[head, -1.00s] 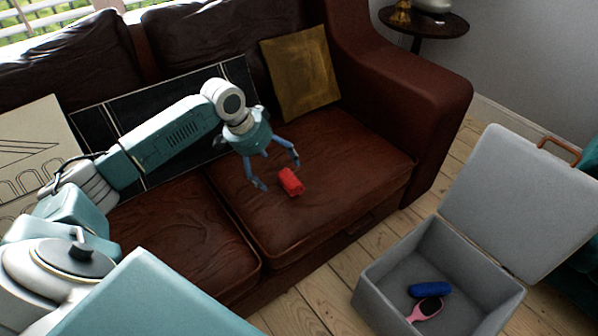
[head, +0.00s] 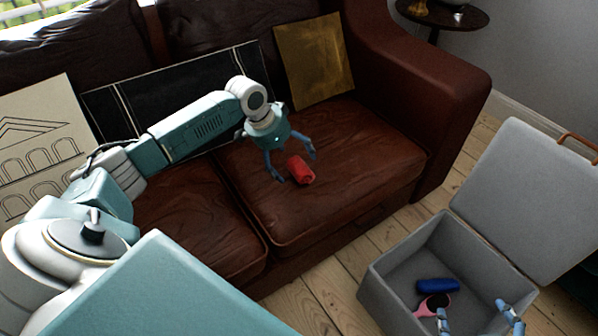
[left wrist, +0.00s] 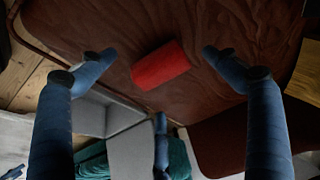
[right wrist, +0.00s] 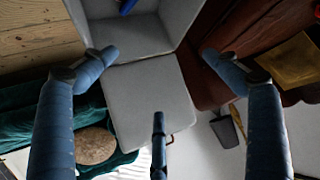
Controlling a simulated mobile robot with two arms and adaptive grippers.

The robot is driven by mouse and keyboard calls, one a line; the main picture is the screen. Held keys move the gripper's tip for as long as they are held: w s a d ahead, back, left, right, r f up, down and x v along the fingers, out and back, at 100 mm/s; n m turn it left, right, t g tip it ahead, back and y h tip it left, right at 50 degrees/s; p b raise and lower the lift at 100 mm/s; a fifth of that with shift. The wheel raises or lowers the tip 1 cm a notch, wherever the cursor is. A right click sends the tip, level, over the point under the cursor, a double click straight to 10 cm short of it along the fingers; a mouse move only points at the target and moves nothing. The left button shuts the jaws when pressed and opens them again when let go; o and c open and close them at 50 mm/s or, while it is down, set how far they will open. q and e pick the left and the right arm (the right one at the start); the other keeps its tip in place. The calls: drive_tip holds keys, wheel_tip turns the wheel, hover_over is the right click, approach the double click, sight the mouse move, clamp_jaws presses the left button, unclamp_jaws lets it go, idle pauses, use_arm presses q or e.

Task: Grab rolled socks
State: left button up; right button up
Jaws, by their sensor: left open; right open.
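The rolled socks (head: 301,170) are a small red roll lying on the brown sofa's seat cushion. They also show in the left wrist view (left wrist: 160,66), between the two fingers. My left gripper (head: 296,165) is open above and around the socks, with no finger clearly touching them. My right gripper (head: 480,318) is open and empty at the front edge of the open grey box in the head view. In the right wrist view its fingers (right wrist: 160,55) spread over the box.
The grey box (head: 381,297) stands on the floorboards, lid (head: 530,190) open, holding a blue roll (head: 437,286) and a pink hairbrush (head: 425,308). A gold panel (head: 316,62), a dark panel (head: 118,110) and a drawing (head: 40,150) lean on the sofa (head: 345,200).

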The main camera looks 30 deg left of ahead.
sight(294, 167)
use_arm(q)
drive_tip(key=x, duration=0.1)
drive_tip(key=b+x, duration=0.1)
drive_tip(key=x, duration=0.2)
drive_tip(key=shift+s+f+b, duration=0.15)
drive_tip(key=shift+s+b, duration=0.15)
drive_tip(key=shift+f, duration=0.15)
drive_tip(key=c, duration=1.3)
use_arm(e)
drive_tip(key=w+a+r+t+y, duration=0.1)
drive_tip(key=w+a+r+t, duration=0.1)
drive_tip(key=w+r+t, duration=0.3)
wheel_tip(294, 167, up, 4)
drive_tip(key=shift+w+a+r, duration=0.1)
drive_tip(key=shift+w+a, duration=0.3)
drive_tip(key=shift+w, duration=0.2)
